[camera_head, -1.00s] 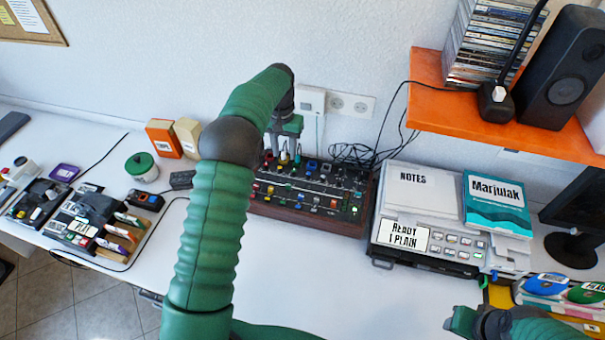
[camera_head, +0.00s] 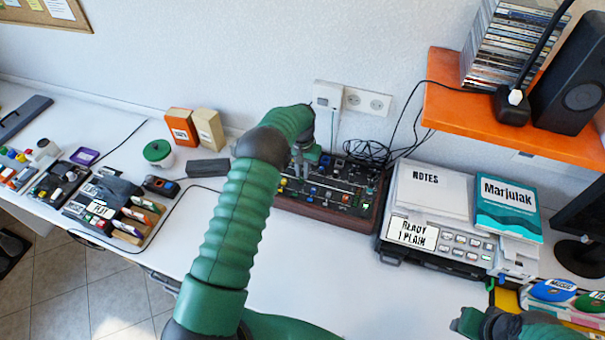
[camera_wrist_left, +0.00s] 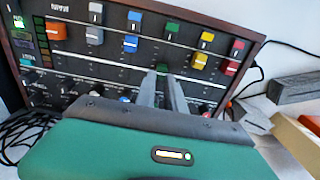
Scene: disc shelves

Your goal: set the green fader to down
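A mixer panel (camera_head: 335,211) with coloured faders sits on the desk by the wall. In the head view my left gripper (camera_head: 304,172) reaches down over the panel. My right gripper (camera_head: 466,320) is at the bottom right, its opening unclear.
A yellow cap (camera_wrist_left: 199,61) and a blue cap (camera_wrist_left: 130,43) flank the green one closely. A grey machine (camera_head: 400,204) stands right of the panel, under an orange shelf (camera_head: 480,105). Cables lie behind the panel. The desk in front is clear.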

